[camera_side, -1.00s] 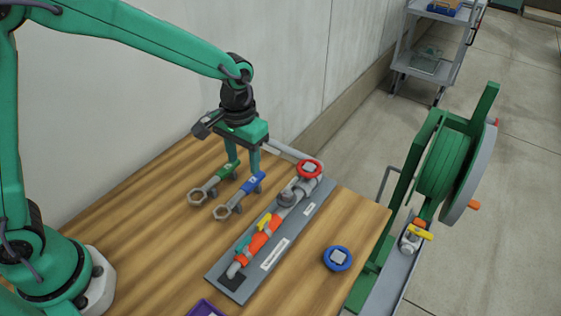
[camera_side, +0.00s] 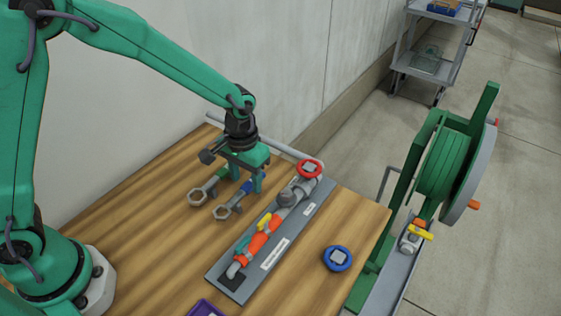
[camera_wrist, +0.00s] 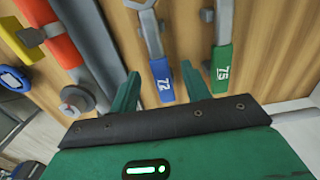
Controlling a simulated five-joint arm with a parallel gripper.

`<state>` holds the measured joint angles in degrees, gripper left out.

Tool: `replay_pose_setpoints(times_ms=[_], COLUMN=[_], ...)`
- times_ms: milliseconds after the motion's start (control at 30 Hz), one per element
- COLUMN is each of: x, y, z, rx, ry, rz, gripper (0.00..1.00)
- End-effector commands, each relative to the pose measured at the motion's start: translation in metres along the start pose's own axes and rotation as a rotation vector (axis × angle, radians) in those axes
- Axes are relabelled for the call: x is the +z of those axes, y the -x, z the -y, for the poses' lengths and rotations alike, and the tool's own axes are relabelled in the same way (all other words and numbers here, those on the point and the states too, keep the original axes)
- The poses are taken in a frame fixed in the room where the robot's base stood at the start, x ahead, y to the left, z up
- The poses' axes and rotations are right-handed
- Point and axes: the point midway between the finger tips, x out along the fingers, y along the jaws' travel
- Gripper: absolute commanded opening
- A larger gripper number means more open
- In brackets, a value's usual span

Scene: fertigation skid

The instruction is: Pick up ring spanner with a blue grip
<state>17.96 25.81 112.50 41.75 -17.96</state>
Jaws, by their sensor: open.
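The ring spanner with a blue grip (camera_side: 239,199) lies on the wooden table, its grey ring end toward the front left. In the wrist view its blue grip (camera_wrist: 162,80), marked 72, lies between the two fingers. A similar spanner with a green grip (camera_side: 206,188) lies just left of it; in the wrist view this green grip (camera_wrist: 221,70), marked 75, is just right of the right finger. My gripper (camera_side: 243,183) is open over the grip ends and partly hides them in the side view. It also shows in the wrist view (camera_wrist: 160,87), with nothing held.
A grey plate (camera_side: 244,287) with pipework, a red handwheel (camera_side: 309,168) and orange sections lies right of the spanners. A blue handwheel (camera_side: 338,258) sits near the table's right edge. A green hose reel (camera_side: 446,162) stands beyond.

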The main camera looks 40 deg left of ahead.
Motion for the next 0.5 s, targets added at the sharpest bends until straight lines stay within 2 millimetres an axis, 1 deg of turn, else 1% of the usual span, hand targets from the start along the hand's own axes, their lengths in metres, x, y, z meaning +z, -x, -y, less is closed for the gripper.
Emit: replay_pose_setpoints(times_ms=[33,100,200,500], x=[0.000,0.001,0.000,0.000], y=[-0.006,-0.012,-0.015,-0.016], z=[0.000,0.000,0.000,0.000], rx=[0.000,-0.001,0.000,0.000], ry=[0.000,0.000,0.000,0.000], rz=[0.001,0.002,-0.001,-0.001], gripper=[0.47,0.47,0.47,0.47])
